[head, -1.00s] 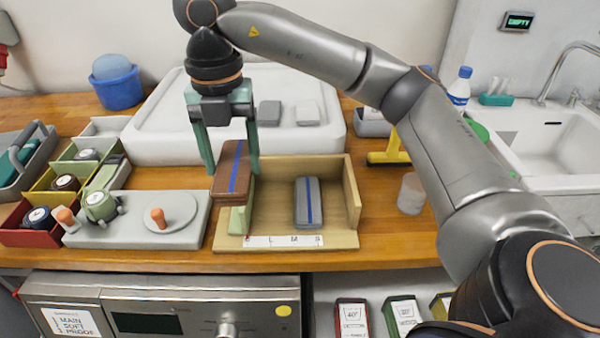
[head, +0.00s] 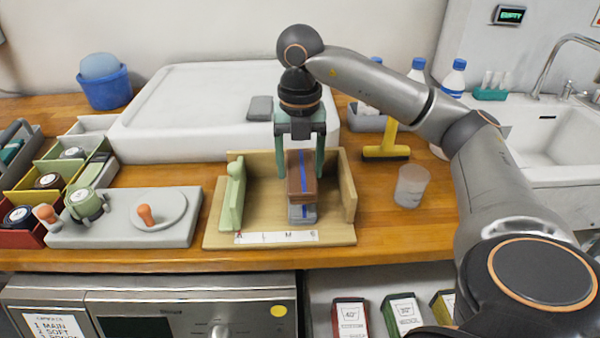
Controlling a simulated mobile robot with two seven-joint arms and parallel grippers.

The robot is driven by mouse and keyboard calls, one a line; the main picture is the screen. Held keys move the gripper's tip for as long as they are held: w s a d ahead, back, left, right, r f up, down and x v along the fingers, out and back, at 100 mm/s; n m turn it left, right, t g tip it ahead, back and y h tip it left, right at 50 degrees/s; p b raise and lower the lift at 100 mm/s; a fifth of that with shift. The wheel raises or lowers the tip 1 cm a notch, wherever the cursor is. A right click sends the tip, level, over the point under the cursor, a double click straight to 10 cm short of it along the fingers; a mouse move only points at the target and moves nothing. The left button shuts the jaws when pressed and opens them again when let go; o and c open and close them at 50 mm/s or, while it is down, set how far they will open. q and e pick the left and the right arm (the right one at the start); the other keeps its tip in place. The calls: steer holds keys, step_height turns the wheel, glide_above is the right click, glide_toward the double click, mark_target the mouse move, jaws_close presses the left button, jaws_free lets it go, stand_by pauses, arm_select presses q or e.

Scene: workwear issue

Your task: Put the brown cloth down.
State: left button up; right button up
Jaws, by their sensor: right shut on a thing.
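The brown cloth (head: 302,186) is a folded block with a blue stripe, in the head view. My right gripper (head: 303,172) points down and is shut on it, one finger on each side. The cloth is over a grey folded cloth (head: 302,215) with a blue stripe, which shows below it in the wooden tray (head: 265,231). I cannot tell whether the two cloths touch. The tray has a green slider (head: 233,195) at its left and a lettered scale at its front. My left gripper is not in view.
A white basin (head: 190,120) stands behind, with a grey folded cloth (head: 261,108) on it. A grey plate with orange knobs (head: 125,225) and colored bins are left. A yellow-handled tool (head: 387,147) and a clear cup (head: 411,186) stand right of the tray.

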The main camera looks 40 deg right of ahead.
mark_target(300, 169)
step_height(300, 169, down, 3)
steer(key=shift+f, duration=0.1)
steer(key=shift+f, duration=0.1)
steer(key=o, duration=1.3)
